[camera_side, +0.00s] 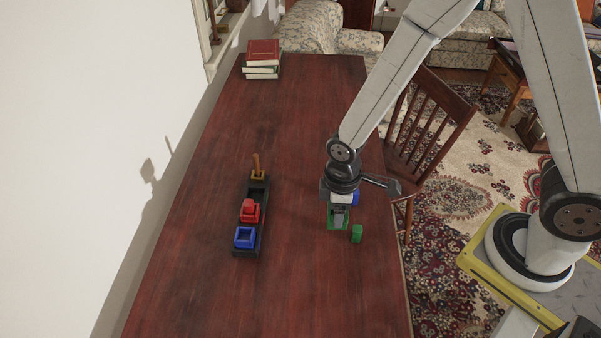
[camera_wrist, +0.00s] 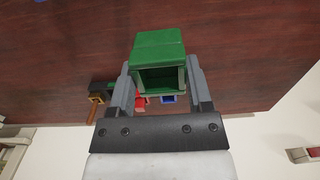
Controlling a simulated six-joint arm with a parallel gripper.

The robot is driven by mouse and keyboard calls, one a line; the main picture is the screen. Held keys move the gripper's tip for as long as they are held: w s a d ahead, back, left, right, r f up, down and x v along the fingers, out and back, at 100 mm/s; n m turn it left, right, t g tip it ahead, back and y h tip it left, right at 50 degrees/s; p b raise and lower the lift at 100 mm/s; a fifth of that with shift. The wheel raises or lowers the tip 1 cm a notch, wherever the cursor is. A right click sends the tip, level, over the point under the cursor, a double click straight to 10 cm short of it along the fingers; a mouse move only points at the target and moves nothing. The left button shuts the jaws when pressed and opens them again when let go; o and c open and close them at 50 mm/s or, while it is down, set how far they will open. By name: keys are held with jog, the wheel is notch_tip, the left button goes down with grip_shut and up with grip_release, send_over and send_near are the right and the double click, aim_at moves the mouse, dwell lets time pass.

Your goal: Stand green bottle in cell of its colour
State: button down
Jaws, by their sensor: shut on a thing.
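My gripper (camera_side: 338,212) is shut on a boxy, hollow-looking green thing, which I take as the green bottle (camera_side: 331,225), above or on the table's right part; I cannot tell if it touches. In the wrist view my gripper (camera_wrist: 159,84) has one finger on each side of the green bottle (camera_wrist: 157,44). A dark rack (camera_side: 236,252) stands left of the gripper. Its row holds an orange-brown piece with an upright stick (camera_side: 257,168), a dark stretch, a red piece (camera_side: 250,211) and a blue hollow square (camera_side: 244,236). A green patch (camera_wrist: 110,86) shows beside the orange piece.
Books (camera_side: 262,58) are stacked at the far end. The table between rack and gripper is clear. A chair (camera_side: 432,120) stands at the right edge.

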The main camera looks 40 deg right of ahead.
jog(key=w+a+r, duration=0.1)
jog(key=w, duration=1.1)
jog(key=shift+w+a, duration=0.1)
jog(key=shift+w, duration=0.05)
send_over(256, 199)
jog(key=shift+s+f, duration=0.2)
jog(key=shift+f, duration=4.5)
jog(key=shift+w+f, duration=0.1)
jog(key=shift+w+f, duration=0.1)
jog(key=shift+f, duration=1.55)
